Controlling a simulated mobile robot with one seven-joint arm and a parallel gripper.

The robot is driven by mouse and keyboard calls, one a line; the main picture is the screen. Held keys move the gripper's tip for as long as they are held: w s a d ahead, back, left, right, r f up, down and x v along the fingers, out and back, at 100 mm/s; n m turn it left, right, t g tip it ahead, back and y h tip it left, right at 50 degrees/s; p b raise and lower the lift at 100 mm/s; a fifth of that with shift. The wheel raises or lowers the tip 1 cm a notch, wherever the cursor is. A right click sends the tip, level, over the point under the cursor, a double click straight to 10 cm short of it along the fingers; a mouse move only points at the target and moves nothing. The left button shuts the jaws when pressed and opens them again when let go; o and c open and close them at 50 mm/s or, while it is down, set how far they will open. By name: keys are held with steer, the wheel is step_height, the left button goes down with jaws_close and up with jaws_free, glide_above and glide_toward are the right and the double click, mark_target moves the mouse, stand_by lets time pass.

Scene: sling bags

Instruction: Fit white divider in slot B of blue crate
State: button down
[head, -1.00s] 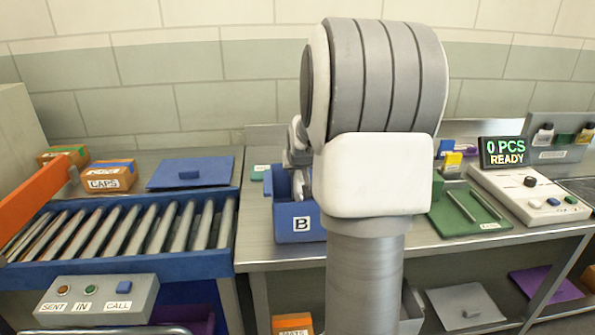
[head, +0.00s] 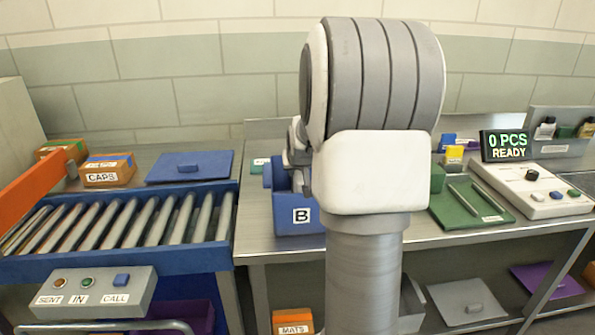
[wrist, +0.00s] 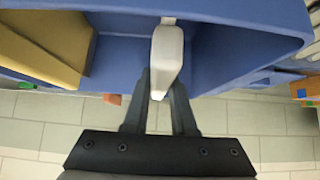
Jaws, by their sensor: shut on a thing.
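The blue crate (head: 299,221) stands on the workbench with a "B" label on its front; my arm hides its right part in the head view. In the wrist view, the crate (wrist: 235,14) fills the upper part of the picture. The white divider (wrist: 166,58) is held between the fingers of my gripper (wrist: 163,88), shut on it, at the crate. A tan-yellow piece (wrist: 42,48) sits in the crate to the left of the divider, and the space to its right looks empty. I cannot tell whether the divider is seated in a slot.
A roller conveyor (head: 130,222) lies to the left, with a blue lid (head: 190,168) and a CAPS box (head: 107,172) behind it. To the right are a green tray (head: 472,204), a control panel (head: 540,196) and a display reading "0 PCS READY" (head: 506,146).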

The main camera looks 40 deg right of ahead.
steer(key=shift+f, duration=0.15)
steer(key=c, duration=0.7)
jaws_free()
steer(key=shift+o, duration=0.2)
steer(key=p+v, duration=0.7)
steer(key=v, duration=1)
steer(key=shift+s, duration=0.15)
